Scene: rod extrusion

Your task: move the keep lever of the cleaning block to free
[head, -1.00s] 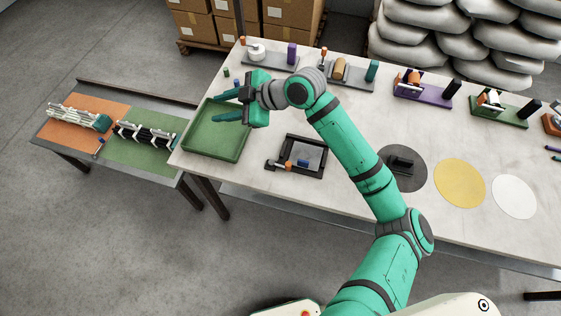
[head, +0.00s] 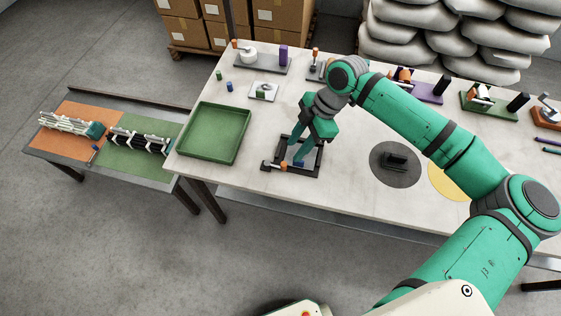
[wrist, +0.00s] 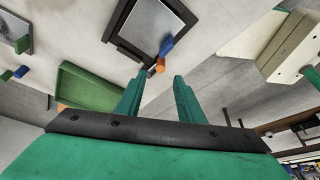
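The cleaning block looks to be the black square frame (head: 318,158) with a grey pad, near the front edge of the table; it also shows in the wrist view (wrist: 122,45). At its front edge are an orange knob (head: 267,164) and a blue piece (head: 299,164). The wrist view shows the orange knob (wrist: 160,65) close to the blue piece (wrist: 166,46). I cannot tell which setting the lever is at. My gripper (head: 298,155) points down over the block, partly hiding it. In the wrist view its fingers (wrist: 158,82) are apart and empty, with the orange knob beyond the fingertips.
A green tray (head: 241,143) stands left of the block. A small grey plate (head: 263,91) lies behind. A dark grey disc (head: 380,177) with a black piece and a yellow disc (head: 440,180) lie to the right. Several fixtures line the back edge.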

